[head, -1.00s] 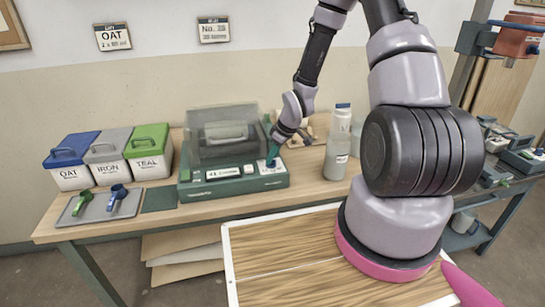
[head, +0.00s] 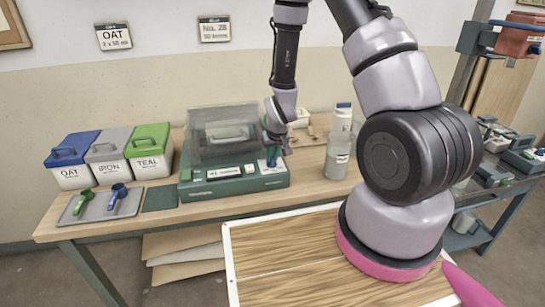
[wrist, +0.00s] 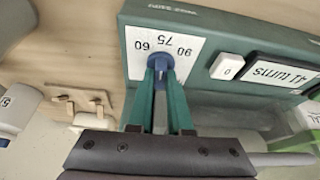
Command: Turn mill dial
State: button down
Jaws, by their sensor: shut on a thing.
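The mill (head: 220,187) is a green machine with a clear lid, standing on the wooden bench. Its dial is a blue knob (wrist: 160,62) on a white plate (wrist: 190,50) marked 60, 75 and 90, at the mill's right end in the head view. My gripper (wrist: 160,75) has teal fingers and is shut on the dial. The fingers hide part of the knob, and I cannot tell its exact setting. In the head view my gripper (head: 272,155) is at the same place and covers most of the dial.
A white button (wrist: 227,66) and a display (wrist: 280,77) sit beside the dial plate. Blue, grey and green-lidded (head: 149,142) buckets stand at the left, behind a tray (head: 100,208) of scoops. A bottle (head: 339,145) stands right of the mill.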

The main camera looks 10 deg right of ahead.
jog(key=shift+m, duration=0.3)
dwell(0.4)
jog(key=c, duration=0.8)
grip_release()
jog(key=shift+c, duration=0.2)
jog(key=v, duration=1)
jog(key=shift+r, duration=0.4)
jog(key=shift+s+a, duration=0.1)
